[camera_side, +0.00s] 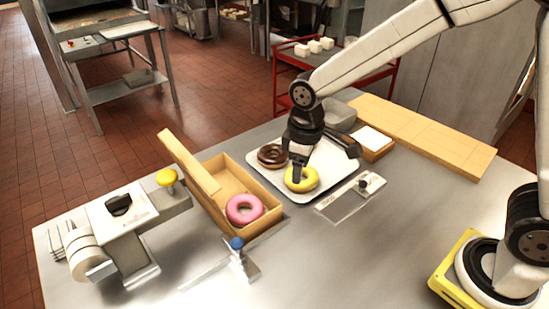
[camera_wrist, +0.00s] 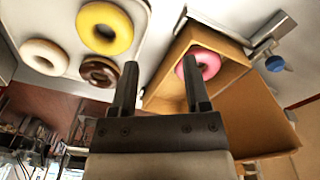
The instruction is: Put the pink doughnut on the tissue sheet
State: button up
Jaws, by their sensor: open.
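The pink doughnut (camera_side: 244,208) lies in the near end of an open cardboard box (camera_side: 214,166). It also shows in the wrist view (camera_wrist: 207,62), partly hidden behind my right finger. My gripper (camera_side: 299,174) is over the white tray (camera_side: 328,181), in front of or above the yellow doughnut (camera_side: 304,186); I cannot tell whether it touches. In the wrist view my gripper (camera_wrist: 160,78) is open with nothing between its fingers. A white square sheet (camera_side: 371,138), possibly the tissue sheet, lies in a small wooden holder behind the tray.
A chocolate doughnut (camera_side: 271,155) and a cream doughnut (camera_wrist: 43,56) share the tray. A wooden board (camera_side: 425,135) lies behind.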

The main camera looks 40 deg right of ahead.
jog(key=s+d+f+m+t, duration=0.1)
jog(key=s+d+f+m, duration=0.2)
jog(key=s+d+m, duration=0.3)
jog(key=shift+s+d+t, duration=0.4)
jog(key=shift+s+d, duration=1.4)
jog(key=shift+s, duration=0.3)
